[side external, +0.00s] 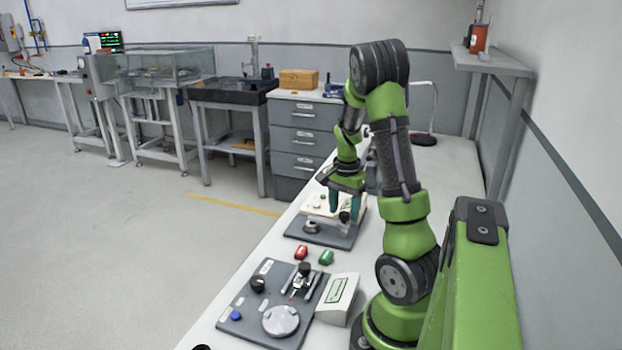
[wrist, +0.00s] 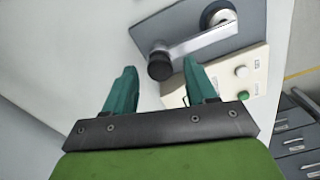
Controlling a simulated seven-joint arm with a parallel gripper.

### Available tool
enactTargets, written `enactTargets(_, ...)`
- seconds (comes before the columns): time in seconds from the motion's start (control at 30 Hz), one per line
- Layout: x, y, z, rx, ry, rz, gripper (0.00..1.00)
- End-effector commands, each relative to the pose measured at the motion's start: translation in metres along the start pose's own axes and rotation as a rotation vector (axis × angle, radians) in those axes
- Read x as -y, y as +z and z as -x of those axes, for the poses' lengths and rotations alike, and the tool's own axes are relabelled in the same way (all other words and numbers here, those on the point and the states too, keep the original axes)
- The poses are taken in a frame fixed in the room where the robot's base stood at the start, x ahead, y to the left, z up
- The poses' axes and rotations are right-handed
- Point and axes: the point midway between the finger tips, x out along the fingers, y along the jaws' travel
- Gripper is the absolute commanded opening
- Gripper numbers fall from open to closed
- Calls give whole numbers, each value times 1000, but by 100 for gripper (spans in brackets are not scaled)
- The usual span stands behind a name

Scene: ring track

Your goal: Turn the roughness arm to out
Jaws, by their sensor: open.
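What I take to be the roughness arm is a grey metal lever (wrist: 190,43) with a black knob (wrist: 160,66) at its free end. It turns on a round silver hub (wrist: 218,14) on a grey plate (wrist: 158,24). The hub (side external: 311,227) and plate (side external: 318,240) also show in the side view, with much of the lever hidden. My gripper (wrist: 160,68) has its two teal fingers apart. The black knob appears between the fingertips in the wrist view; contact cannot be told. In the side view my gripper (side external: 345,216) points down over the plate.
A cream box (wrist: 240,78) with a green and a white button stands beside the lever. Bench labels are too small to read.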

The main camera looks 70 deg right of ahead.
Motion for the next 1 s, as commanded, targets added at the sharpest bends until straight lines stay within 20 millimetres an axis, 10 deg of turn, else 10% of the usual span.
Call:
enactTargets(0.37,0,0,-8,0,0,0,56)
enactTargets(0.73,0,0,-7,0,0,0,3)
enactTargets(1.0,0,0,-7,0,-1,2,0)
